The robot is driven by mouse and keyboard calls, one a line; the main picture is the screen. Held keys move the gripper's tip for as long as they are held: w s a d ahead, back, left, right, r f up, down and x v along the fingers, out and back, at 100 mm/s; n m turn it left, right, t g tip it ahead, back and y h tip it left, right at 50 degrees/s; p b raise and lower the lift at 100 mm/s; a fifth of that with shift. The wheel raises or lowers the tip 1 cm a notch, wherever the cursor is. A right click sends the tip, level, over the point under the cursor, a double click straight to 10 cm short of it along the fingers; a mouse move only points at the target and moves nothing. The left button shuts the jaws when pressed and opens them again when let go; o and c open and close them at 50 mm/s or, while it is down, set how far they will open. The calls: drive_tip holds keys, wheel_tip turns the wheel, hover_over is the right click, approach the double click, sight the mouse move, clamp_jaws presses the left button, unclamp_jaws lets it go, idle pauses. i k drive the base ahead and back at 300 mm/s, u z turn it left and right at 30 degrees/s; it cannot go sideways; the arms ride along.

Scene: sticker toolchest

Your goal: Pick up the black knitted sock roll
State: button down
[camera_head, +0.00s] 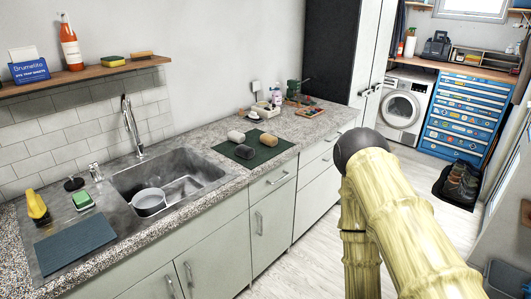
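The black knitted sock roll (245,151) appears to be the darkest of three small rolls on a dark green mat (274,151) on the counter, right of the sink. It lies at the mat's front left; its knit is too small to make out. Nothing covers the dark roll. My arm, pale yellow with a dark rounded joint, rises at the lower right, apart from the counter. My gripper is not in view.
The sink (198,172) holds a metal pot (149,201). A white cup (254,117), a rack with bottles and a wooden tray (310,112) stand behind the mat. Cabinet fronts (224,252) drop below the counter. The light floor (312,262) before them is clear.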

sight(247, 152)
drive_tip(key=z, duration=1.35)
drive_tip(key=i, duration=1.35)
drive_tip(key=u, duration=2.2)
